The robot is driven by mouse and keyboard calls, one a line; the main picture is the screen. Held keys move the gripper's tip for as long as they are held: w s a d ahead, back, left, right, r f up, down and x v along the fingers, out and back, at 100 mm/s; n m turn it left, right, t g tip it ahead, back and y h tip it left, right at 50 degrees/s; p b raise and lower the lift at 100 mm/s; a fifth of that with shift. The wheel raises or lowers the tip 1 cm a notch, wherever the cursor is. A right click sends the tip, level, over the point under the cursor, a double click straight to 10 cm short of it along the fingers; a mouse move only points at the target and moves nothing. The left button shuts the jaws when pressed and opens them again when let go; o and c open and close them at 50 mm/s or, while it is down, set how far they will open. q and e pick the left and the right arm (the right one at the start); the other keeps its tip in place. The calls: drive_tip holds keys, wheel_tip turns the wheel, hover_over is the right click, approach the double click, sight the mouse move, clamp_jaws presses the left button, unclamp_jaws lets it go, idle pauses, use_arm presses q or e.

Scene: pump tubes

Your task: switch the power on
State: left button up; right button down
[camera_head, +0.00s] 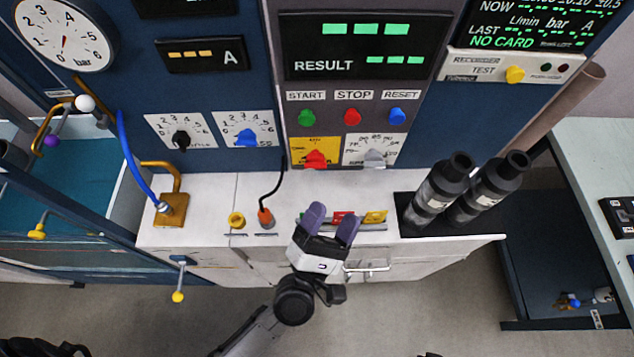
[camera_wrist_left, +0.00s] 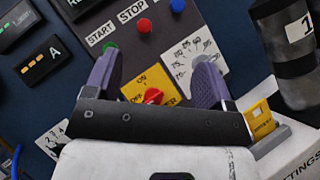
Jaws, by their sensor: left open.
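The power switch is a red knob (camera_head: 315,159) on a yellow plate (camera_head: 306,148), low on the grey control panel under the START button. The knob also shows in the left wrist view (camera_wrist_left: 153,96), between my fingers, with "ON" printed above it. My left gripper (camera_head: 330,218) is open and empty, its purple fingers pointing up toward the panel. In the head view it is below the knob, over the front of the white counter, apart from the knob. My right gripper does not show.
Green START (camera_head: 307,117), red STOP (camera_head: 352,117) and blue RESET (camera_head: 397,116) buttons sit above. A grey knob (camera_head: 375,158) is right of the switch. Two black cylinders (camera_head: 437,189) stand at the counter's right. An orange plug (camera_head: 265,216) with a black cable is left of my gripper.

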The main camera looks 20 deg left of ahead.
sight(315, 163)
use_arm(q)
drive_tip(key=a+f+n+g+y+b, duration=0.3)
drive_tip(key=f+n+y+b, duration=0.4)
drive_tip(key=f+n+y, duration=0.65)
drive_tip(key=shift+w+a+r+n+h+p, duration=0.25)
drive_tip(key=shift+w+a+r+n, duration=0.2)
drive_tip(key=shift+w+a+r, duration=1.15)
drive_tip(key=shift+w+a+r+n+h+p, duration=0.35)
drive_tip(key=shift+w+r, duration=0.8)
drive_tip(key=shift+w, duration=1.35)
drive_tip(key=shift+w+a+r+n+h+p, duration=0.15)
drive_tip(key=shift+w+a+r+n, duration=0.55)
drive_tip(key=shift+w+r, duration=1)
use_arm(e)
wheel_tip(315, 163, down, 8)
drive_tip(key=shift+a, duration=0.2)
use_arm(q)
drive_tip(key=shift+w+a+f, duration=0.15)
drive_tip(key=shift+w+f, duration=0.2)
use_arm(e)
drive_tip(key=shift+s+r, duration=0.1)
use_arm(q)
drive_tip(key=c, duration=0.9)
drive_tip(key=shift+m, duration=0.25)
drive_tip(key=shift+c, duration=0.2)
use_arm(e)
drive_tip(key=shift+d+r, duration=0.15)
